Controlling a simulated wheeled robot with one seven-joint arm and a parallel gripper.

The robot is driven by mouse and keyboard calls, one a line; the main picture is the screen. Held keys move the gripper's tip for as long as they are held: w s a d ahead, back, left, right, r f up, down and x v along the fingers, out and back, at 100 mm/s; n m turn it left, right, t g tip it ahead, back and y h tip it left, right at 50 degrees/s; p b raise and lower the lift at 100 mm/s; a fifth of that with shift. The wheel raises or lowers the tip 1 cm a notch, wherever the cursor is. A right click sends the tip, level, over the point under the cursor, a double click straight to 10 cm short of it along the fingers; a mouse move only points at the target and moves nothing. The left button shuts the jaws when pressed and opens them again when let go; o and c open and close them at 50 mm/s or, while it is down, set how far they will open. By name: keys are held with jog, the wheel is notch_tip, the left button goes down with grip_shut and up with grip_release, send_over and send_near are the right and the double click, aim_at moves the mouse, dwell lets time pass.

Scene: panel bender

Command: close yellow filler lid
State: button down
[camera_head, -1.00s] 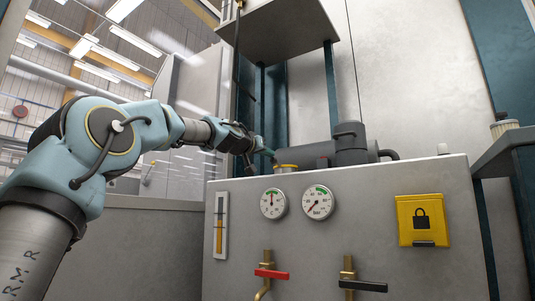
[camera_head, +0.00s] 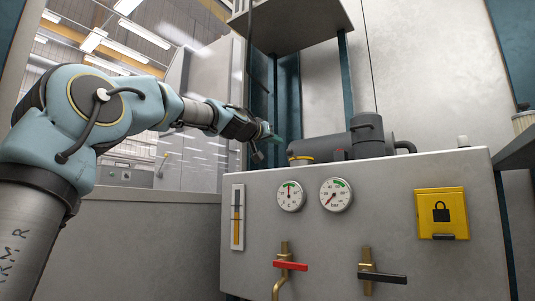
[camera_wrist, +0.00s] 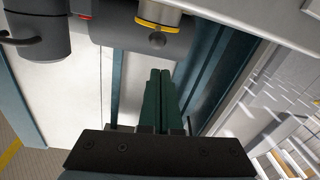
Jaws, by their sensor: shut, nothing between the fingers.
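The yellow filler lid (camera_head: 301,158) shows as a thin yellow band on top of the short filler neck, at the left end of the grey tank. In the wrist view the yellow lid (camera_wrist: 158,27) is a rim across the end of the metal neck, with a small round knob beside it. It looks flat on the neck, but I cannot tell whether it is fully seated. My gripper (camera_head: 280,138) is up and to the left of the lid, apart from it. In the wrist view my green fingers (camera_wrist: 158,73) are together and empty, with a gap to the lid.
The grey tank (camera_head: 372,146) with its upright cylinder stands behind the panel top. The grey front panel (camera_head: 350,235) carries two gauges, a red-handled valve (camera_head: 290,266), a black-handled valve (camera_head: 382,278) and a yellow lock box (camera_head: 441,213). A shelf (camera_head: 290,28) overhangs above.

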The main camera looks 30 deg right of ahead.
jog(key=shift+s+a+f+b, duration=0.65)
jog(key=shift+a+f+b, duration=0.3)
jog(key=shift+a, duration=0.05)
jog(key=shift+s+a+f+b, duration=0.65)
jog(key=shift+a+f+b, duration=0.25)
jog(key=shift+a+b, duration=0.05)
